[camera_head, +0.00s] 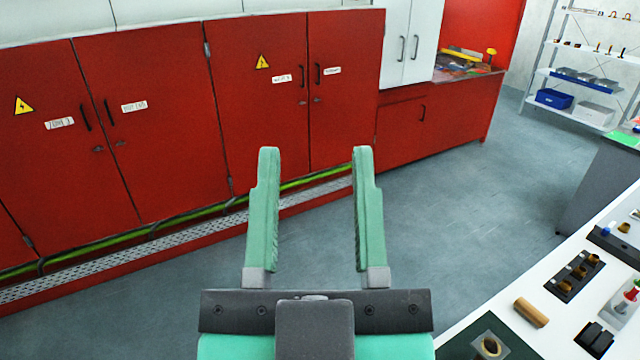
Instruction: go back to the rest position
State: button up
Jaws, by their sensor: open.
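My gripper (315,170) is in the lower middle of the head view. Its two pale green fingers point up and away, wide apart. Nothing is between them, and the grey floor and the foot of the red cabinets show through the gap. The gripper touches nothing that I can see.
Red cabinets (155,130) with warning signs line the left and back. A white worktop (487,325) at the lower right bears a wooden cylinder (531,312) and black holders (574,276). Shelves (575,107) stand at the back right. The grey floor (455,215) between is clear.

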notch_tip(320, 180, up, 12)
jog(key=p, duration=1.2)
jog(key=shift+w+a, duration=0.1)
